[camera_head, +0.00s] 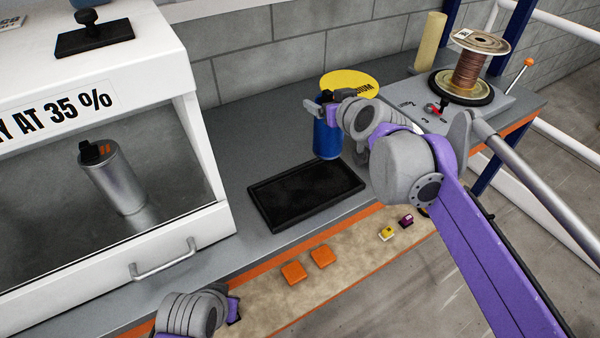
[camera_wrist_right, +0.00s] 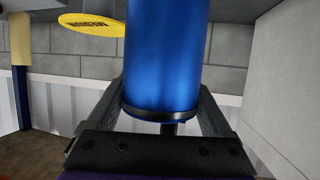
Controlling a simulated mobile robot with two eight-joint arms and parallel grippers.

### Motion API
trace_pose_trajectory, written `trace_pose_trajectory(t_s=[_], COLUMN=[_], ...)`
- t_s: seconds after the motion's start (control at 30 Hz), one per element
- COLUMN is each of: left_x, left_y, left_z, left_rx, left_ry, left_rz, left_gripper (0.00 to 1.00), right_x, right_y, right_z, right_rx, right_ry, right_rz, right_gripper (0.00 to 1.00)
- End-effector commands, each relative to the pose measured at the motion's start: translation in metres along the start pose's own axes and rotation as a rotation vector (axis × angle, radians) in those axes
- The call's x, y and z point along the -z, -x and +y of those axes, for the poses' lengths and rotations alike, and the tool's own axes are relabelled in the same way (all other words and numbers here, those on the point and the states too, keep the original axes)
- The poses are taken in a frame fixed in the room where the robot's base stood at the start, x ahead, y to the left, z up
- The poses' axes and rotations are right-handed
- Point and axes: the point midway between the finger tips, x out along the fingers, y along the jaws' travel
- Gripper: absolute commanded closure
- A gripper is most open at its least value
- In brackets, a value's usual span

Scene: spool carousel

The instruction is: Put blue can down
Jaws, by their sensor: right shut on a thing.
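The blue can (camera_head: 327,139) is upright in my right gripper (camera_head: 327,100), just behind the black tray (camera_head: 306,193). In the right wrist view the can (camera_wrist_right: 168,55) stands between the two fingers of the right gripper (camera_wrist_right: 168,110), which is shut on it. Its dark bottom rim shows there. I cannot tell from the head view whether the can touches the bench. The tray is empty. Part of my left arm (camera_head: 195,312) shows at the lower left of the head view; its fingers are not visible.
A white cabinet (camera_head: 215,215) with a silver canister (camera_head: 117,180) stands at left. A yellow round sign (camera_head: 350,80) is behind the can. A copper wire spool (camera_head: 468,68) sits on a turntable at right. Orange blocks (camera_head: 294,272) lie on the front ledge.

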Motion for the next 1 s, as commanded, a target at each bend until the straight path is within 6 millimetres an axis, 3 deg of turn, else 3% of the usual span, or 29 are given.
trace_pose_trajectory(t_s=[0.17,0.4,0.67,0.8,1.0], left_x=[-0.001,-0.005,-0.006,-0.008,-0.008], left_y=[-0.001,-0.007,-0.01,-0.013,-0.013], left_z=[0.0,0.0,0.0,0.0,0.0], left_rx=[0.0,0.0,0.0,0.0,0.0], left_ry=[0.0,0.0,0.0,0.0,0.0], left_rz=[-0.001,-0.003,-0.004,-0.005,-0.005], left_gripper=[1.0,1.0,1.0,1.0,1.0], right_x=[-0.007,-0.047,-0.068,-0.087,-0.093], right_y=[-0.003,-0.02,-0.028,-0.036,-0.038], right_z=[0.0,0.0,0.0,0.001,0.0], right_rx=[0.0,-0.001,0.0,0.0,0.0], right_ry=[0.0,0.0,0.0,-0.001,0.0], right_rz=[0.0,0.0,0.0,0.0,0.0], right_gripper=[1.0,1.0,1.0,1.0,1.0])
